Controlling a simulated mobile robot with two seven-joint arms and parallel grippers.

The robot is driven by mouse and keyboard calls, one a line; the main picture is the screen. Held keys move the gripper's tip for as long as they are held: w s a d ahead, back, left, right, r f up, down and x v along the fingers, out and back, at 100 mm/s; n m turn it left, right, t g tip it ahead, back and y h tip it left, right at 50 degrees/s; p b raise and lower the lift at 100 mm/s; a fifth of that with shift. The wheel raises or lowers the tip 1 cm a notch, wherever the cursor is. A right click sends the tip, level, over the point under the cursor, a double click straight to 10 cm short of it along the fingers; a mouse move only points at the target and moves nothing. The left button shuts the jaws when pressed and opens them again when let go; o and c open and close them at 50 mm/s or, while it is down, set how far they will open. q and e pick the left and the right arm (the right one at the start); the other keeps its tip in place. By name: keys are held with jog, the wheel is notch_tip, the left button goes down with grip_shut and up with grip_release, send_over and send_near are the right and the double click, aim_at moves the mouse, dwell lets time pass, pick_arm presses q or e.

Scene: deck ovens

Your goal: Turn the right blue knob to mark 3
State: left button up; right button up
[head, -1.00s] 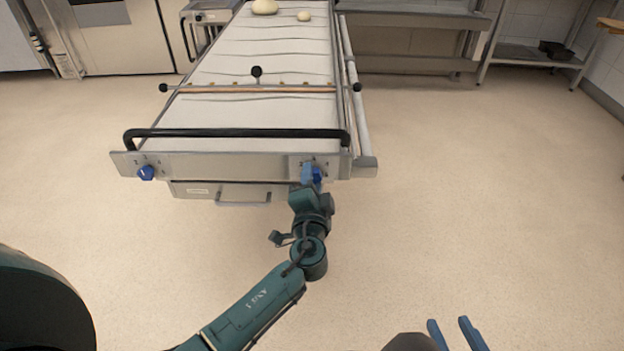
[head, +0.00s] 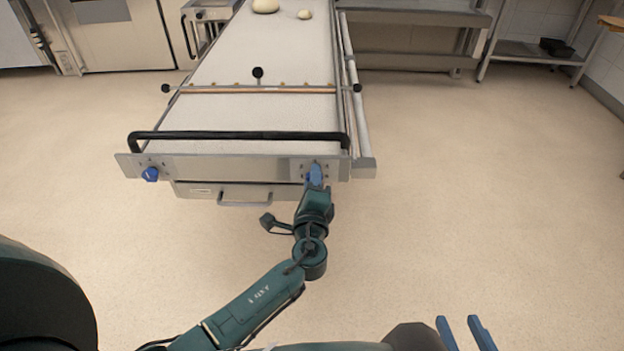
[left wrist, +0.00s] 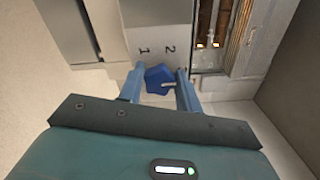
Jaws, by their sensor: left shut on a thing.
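The right blue knob (left wrist: 156,76) sits on the front panel of the long belt machine. My left gripper (head: 315,176) is shut on it, with one finger on each side in the left wrist view (left wrist: 158,80). A pale pointer line shows on the knob's lower right side there. Printed marks 1 and 2 show on the panel beyond the knob; mark 3 is not readable. In the head view the fingers cover most of the knob. My right gripper (head: 458,326) is open and empty over the floor at the bottom right.
A second blue knob (head: 150,174) is at the panel's left end. A black bar (head: 235,134) runs above the panel, and a drawer handle (head: 244,200) hangs below. Dough pieces (head: 265,6) lie at the belt's far end. The floor on the right is clear.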

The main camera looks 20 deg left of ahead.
pick_arm(q)
jog(key=shift+r, duration=0.1)
pick_arm(e)
jog(key=shift+s+f, duration=0.1)
jog(key=shift+s, duration=0.05)
pick_arm(q)
jog(key=o, duration=1)
pick_arm(e)
jog(key=shift+d, duration=0.1)
